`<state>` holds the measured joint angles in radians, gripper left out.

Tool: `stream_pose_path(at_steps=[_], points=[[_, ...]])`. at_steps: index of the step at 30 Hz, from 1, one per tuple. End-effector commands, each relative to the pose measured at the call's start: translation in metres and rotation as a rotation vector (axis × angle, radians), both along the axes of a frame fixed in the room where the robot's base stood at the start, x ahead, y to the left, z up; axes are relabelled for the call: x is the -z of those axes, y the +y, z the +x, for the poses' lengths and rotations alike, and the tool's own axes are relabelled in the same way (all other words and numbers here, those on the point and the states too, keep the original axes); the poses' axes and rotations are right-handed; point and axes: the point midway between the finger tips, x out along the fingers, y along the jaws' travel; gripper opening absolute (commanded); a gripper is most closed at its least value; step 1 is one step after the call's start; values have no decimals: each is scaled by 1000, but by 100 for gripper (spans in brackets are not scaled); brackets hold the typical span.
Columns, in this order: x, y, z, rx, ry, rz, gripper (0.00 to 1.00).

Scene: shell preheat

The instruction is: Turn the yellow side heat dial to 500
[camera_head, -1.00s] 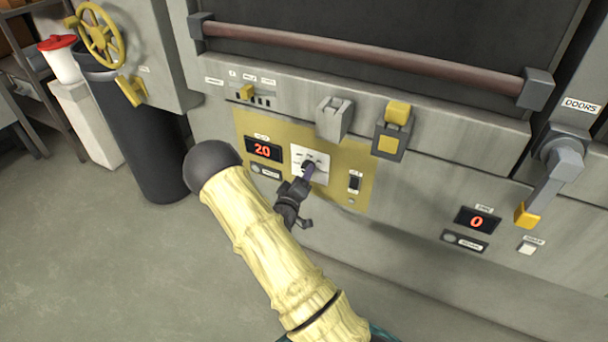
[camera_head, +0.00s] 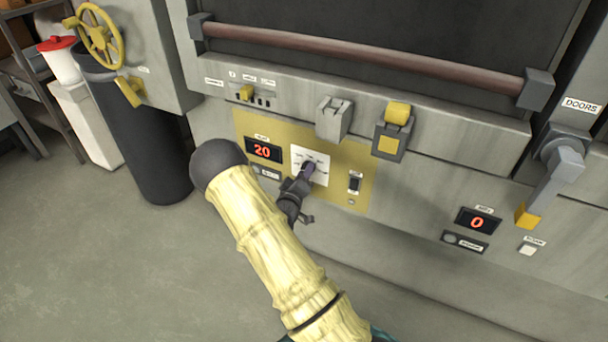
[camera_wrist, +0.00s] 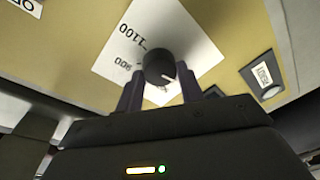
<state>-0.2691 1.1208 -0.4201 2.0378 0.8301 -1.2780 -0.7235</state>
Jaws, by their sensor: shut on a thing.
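The heat dial is a dark round knob (camera_wrist: 158,66) on a white scale plate (camera_wrist: 115,50) in the wrist view. Scale numbers 1100 and 900 show there; the rest of the scale is hidden or unclear. The plate sits on the yellow side panel (camera_head: 240,125) of the machine. My gripper (camera_wrist: 155,88) has a finger on each side of the dial and is shut on it. In the head view my gripper (camera_head: 309,171) covers most of the dial. The red display (camera_head: 263,151) left of the dial reads 20.
A black switch (camera_head: 355,184) is right of the plate. Above are a grey latch (camera_head: 333,118) and a yellow-topped block (camera_head: 396,112). A second display (camera_head: 477,221) at the right reads 0. A handrail bar (camera_head: 360,60) runs across the top.

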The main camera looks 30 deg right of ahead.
Motion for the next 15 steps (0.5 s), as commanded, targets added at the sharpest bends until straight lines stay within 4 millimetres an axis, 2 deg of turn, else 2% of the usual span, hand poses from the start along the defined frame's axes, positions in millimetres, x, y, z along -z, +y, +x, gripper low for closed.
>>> stream_pose_path(at_steps=[8,15], points=[[2,1,0,-2,-82,65,15],[4,0,0,-2,-221,175,15]])
